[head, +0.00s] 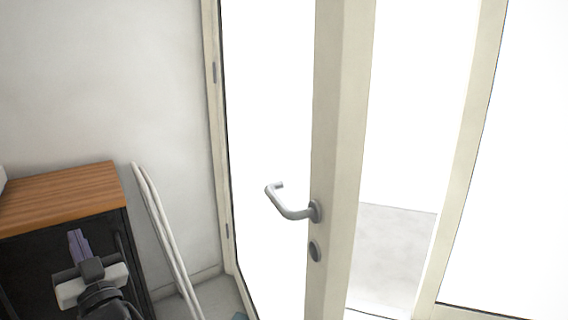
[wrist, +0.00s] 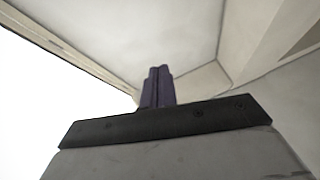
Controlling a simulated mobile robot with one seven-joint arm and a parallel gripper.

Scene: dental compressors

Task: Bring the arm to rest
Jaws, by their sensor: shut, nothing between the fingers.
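My gripper (head: 77,243) is at the lower left of the head view, in front of the dark front of a cabinet. Its purple fingers are together and empty, and they also show in the wrist view (wrist: 157,86). My arm reaches up from the bottom edge of the head view. The gripper is well to the left of the door handle (head: 290,205) and apart from it.
A glazed door (head: 335,150) with a cream frame stands open, with a gap to its right. A wood-topped cabinet (head: 60,196) stands at left. Pale tubes or poles (head: 165,240) lean on the wall beside it. A little floor shows between cabinet and door.

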